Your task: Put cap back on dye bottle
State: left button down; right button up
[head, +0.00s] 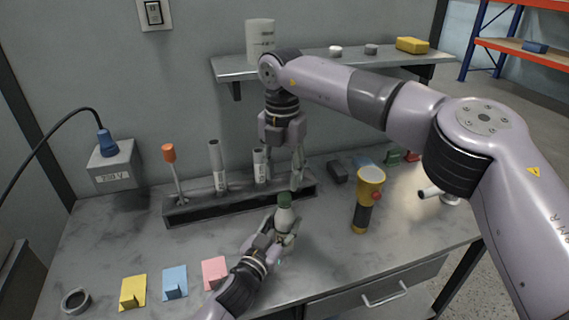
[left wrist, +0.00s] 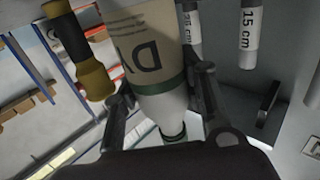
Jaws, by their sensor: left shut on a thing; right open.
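The dye bottle (head: 285,217) is pale, with a green piece that looks like the cap (head: 285,199) at its top. My left gripper (head: 277,236) is shut around the bottle above the table's front part. In the left wrist view, the bottle (left wrist: 140,50) shows upside-down "DY" lettering, a green band and a white tapering shoulder between my fingers. The green top (left wrist: 172,133) shows below the shoulder; I cannot tell how firmly it is seated. My right gripper (head: 284,178) is open, pointing down just above the bottle's top.
A dark rack (head: 200,207) with grey tubes and an orange-topped rod stands behind. A yellow flashlight (head: 367,200) stands right of the bottle. A wall shelf (head: 310,66) is above.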

jog(key=n, duration=0.4)
jog(key=shift+r, duration=0.1)
jog(key=n, duration=0.6)
jog(key=shift+r, duration=0.15)
jog(key=n, duration=0.4)
jog(key=shift+r, duration=0.1)
jog(key=n, duration=0.4)
jog(key=shift+r, duration=0.15)
jog(key=n, duration=0.4)
jog(key=shift+r, duration=0.1)
jog(key=n, duration=0.4)
jog(key=shift+r, duration=0.1)
jog(key=n, duration=0.4)
jog(key=shift+d+r, duration=0.1)
jog(key=n, duration=0.5)
jog(key=shift+r, duration=0.15)
